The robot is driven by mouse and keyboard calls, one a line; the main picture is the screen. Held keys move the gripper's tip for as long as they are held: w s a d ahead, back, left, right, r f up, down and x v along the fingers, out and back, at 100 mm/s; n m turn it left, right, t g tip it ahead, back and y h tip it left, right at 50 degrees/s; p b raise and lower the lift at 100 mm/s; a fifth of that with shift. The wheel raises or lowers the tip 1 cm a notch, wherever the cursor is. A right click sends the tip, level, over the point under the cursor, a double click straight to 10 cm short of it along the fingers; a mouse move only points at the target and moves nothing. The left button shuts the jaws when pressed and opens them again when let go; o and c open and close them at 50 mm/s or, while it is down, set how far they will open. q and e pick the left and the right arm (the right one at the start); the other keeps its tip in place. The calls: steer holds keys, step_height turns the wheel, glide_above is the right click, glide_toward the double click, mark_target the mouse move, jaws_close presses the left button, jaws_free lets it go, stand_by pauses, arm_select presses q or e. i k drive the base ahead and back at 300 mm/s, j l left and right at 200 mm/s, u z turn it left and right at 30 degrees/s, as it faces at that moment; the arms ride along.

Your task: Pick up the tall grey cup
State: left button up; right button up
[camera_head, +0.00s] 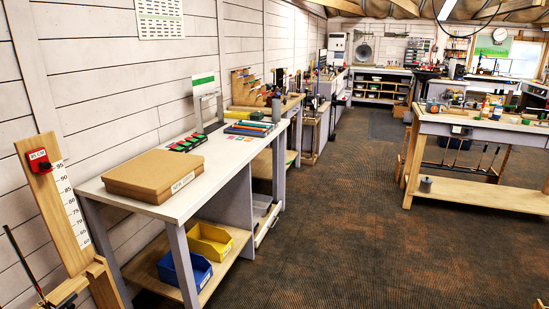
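A tall dark grey cylinder (276,110), which looks like the tall grey cup, stands upright at the far right corner of the near white-topped bench (185,208). It is small in the view, and I cannot see whether its top is open. A shorter grey cylinder (425,185) sits on the lower shelf of the wooden table at the right. Neither of my grippers is in view.
The bench also holds a cardboard box (153,176), several flat colored items (248,129) and a small sign (205,90). Yellow (210,242) and blue (186,270) bins sit on its lower shelf. The brown floor (335,230) between bench and right table (478,130) is clear.

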mark_target(276, 103)
steer(key=i+l+z, duration=0.1)
steer(key=i, duration=1.65)
steer(key=i+u, duration=1)
steer(key=u, duration=0.15)
steer(key=i+l+u, duration=0.35)
steer(key=k+j, duration=0.1)
